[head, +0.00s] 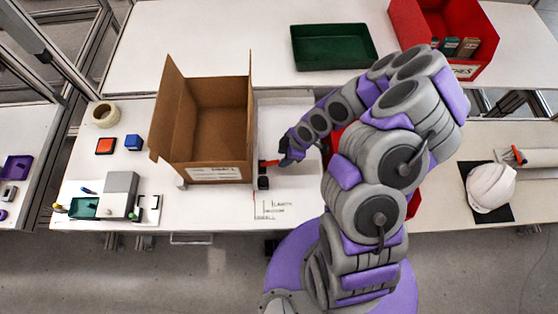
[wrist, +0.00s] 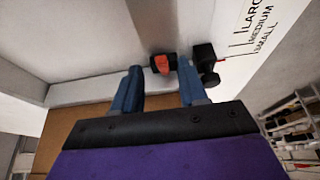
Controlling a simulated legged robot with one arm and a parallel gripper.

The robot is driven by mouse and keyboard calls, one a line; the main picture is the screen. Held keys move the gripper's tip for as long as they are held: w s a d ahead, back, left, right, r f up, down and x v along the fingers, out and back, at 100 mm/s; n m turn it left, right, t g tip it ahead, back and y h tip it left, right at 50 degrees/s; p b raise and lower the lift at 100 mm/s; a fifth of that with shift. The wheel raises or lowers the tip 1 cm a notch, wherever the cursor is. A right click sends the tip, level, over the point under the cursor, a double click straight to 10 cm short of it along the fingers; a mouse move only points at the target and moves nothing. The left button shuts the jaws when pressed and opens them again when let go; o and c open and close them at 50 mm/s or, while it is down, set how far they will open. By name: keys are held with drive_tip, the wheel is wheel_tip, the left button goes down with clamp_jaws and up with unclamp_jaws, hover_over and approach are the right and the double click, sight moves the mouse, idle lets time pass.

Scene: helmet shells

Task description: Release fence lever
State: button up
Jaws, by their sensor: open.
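The fence lever (head: 268,163) is a small red-orange handle just right of the cardboard box, above a black block (head: 263,183). In the wrist view the orange lever (wrist: 164,64) shows just beyond and between the fingertips, next to a black knob-like part (wrist: 206,64). My gripper (head: 282,158) reaches in from the right, close to the lever. In the wrist view my gripper (wrist: 159,77) has its two blue fingers spread apart with nothing held. I cannot tell whether a finger touches the lever.
The open cardboard box (head: 175,125) stands left of the lever. Size lines marked large, medium and small (head: 278,207) are on the white table below it. A green tray (head: 333,47) and red bin (head: 411,25) stand behind. A white helmet shell (head: 491,187) lies at right.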

sight(279, 161)
drive_tip(key=x, duration=0.5)
drive_tip(key=shift+b, duration=0.35)
drive_tip(key=shift+r, duration=0.1)
drive_tip(key=shift+c, duration=0.2)
clamp_jaws()
